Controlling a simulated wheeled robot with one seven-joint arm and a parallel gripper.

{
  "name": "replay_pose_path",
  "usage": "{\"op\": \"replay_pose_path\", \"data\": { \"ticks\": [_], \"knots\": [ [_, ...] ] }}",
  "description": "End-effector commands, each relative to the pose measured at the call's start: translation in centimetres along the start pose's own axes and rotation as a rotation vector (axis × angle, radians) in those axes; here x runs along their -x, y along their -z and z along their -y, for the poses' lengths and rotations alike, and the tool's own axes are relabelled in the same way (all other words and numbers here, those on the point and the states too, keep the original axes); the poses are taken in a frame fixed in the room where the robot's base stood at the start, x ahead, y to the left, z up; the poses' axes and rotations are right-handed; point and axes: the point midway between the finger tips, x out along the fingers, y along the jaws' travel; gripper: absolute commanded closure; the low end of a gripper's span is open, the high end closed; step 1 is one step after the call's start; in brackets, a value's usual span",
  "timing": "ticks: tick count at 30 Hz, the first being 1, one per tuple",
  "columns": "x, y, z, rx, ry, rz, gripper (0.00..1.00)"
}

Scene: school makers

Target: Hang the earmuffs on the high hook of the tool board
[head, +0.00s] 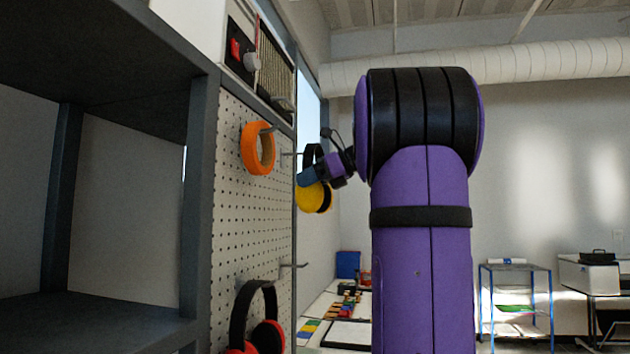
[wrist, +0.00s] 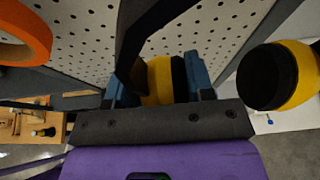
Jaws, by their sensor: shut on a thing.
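The yellow earmuffs (head: 312,198) with a black headband are held up beside the white tool board (head: 225,230). My gripper (head: 312,178) is shut on them. In the wrist view its blue fingers (wrist: 158,85) close around one yellow and black cup (wrist: 158,78); the dark headband (wrist: 140,35) rises past it, and the other cup (wrist: 285,75) hangs free at the right. A high hook (head: 290,153) sticks out of the board, its tip close to the headband. I cannot tell whether the band touches or rests on it.
An orange ring (head: 258,148) hangs on another high hook, left of the earmuffs; it also shows in the wrist view (wrist: 25,35). Red and black earmuffs (head: 258,318) hang low on the board. A bare lower hook (head: 293,265) juts out. A dark shelf (head: 90,60) stands at left.

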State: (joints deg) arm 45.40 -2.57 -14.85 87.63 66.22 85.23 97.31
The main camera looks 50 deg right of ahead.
Motion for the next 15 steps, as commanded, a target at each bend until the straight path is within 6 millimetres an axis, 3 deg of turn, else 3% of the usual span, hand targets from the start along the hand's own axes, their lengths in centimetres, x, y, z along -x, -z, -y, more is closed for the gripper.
{"op": "replay_pose_path", "data": {
  "ticks": [15],
  "knots": [
    [-2.5, -0.9, 0.0, 0.002, 0.001, 0.000, 0.81]
  ]
}}
